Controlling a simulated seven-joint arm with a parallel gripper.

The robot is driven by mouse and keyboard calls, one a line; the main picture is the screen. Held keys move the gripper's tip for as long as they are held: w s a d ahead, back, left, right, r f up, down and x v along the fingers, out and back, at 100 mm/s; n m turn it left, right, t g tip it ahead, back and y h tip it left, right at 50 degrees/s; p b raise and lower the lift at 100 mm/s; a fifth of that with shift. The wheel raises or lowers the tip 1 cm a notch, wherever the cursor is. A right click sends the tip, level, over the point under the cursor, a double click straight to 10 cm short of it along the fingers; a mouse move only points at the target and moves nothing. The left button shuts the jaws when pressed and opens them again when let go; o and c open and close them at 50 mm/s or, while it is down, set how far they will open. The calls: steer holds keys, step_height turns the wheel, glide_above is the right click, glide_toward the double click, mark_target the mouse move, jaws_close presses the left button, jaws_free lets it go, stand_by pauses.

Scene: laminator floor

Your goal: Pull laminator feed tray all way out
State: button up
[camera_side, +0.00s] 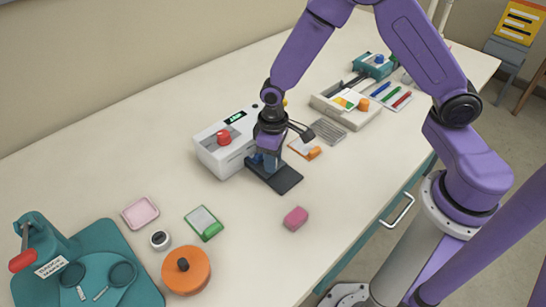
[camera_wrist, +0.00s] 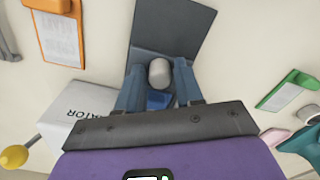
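The laminator (camera_side: 226,143) is a white box with a red knob and a small display. Its dark flat feed tray (camera_side: 286,182) sticks out from the side toward the table's front edge; it also shows in the wrist view (camera_wrist: 185,28). A grey rounded knob (camera_wrist: 159,72) stands on the tray. My gripper (camera_side: 267,163) points down over the tray. In the wrist view its two blue fingers (camera_wrist: 159,78) lie close on both sides of the knob and seem to touch it. A blue part shows between the fingers. The tray's inner end is hidden behind my gripper.
An orange clipboard (camera_side: 304,149) and a grey ribbed pad (camera_side: 328,130) lie right of the laminator. A pink block (camera_side: 295,217) lies in front of the tray. A green-edged card (camera_side: 203,223) and an orange round tape (camera_side: 187,270) lie to the left. The table between tray and front edge is mostly clear.

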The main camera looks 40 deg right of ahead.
jaws_close()
steer(key=shift+s, duration=3.6)
jaws_free()
steer(key=shift+r, duration=0.1)
